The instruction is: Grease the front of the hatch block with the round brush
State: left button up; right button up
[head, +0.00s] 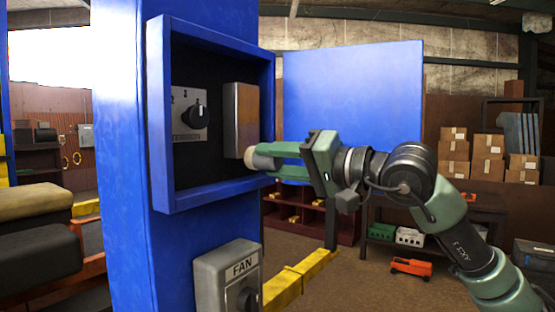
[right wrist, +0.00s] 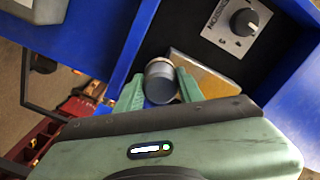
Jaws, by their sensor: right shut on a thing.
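The hatch block (head: 241,115) is an upright grey block with a brownish, unevenly coloured front, inside an open blue box on a blue post. In the right wrist view, part of the block (right wrist: 208,82) shows behind the brush. My right gripper (head: 270,158) is shut on the round brush (head: 249,157), whose pale round tip points left at the block's lower right edge. I cannot tell whether the tip touches it. In the right wrist view the brush (right wrist: 159,68) is a grey cylinder between the green fingers (right wrist: 160,88). My left gripper is not in view.
The blue box (head: 160,120) has raised walls around the block and a dial panel (head: 189,113). Its blue door (head: 352,95) stands open behind my right arm. A grey FAN switch box (head: 226,275) sits below. Shelves and cardboard boxes (head: 488,145) stand farther back.

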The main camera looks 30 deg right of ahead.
jog(key=shift+w+r, duration=0.1)
jog(key=shift+r, duration=0.05)
notch_tip(320, 180, up, 4)
jog(key=p, duration=0.3)
jog(key=shift+p, duration=0.35)
notch_tip(320, 180, up, 3)
jog(key=p, duration=0.3)
jog(key=shift+a+r+p, duration=0.1)
jog(key=shift+p, duration=0.2)
notch_tip(320, 180, down, 8)
jog(key=b, duration=0.7)
jog(key=shift+r, duration=0.25)
notch_tip(320, 180, up, 8)
jog(key=p, duration=0.7)
jog(key=shift+a, duration=0.1)
notch_tip(320, 180, down, 8)
jog(key=b, duration=0.7)
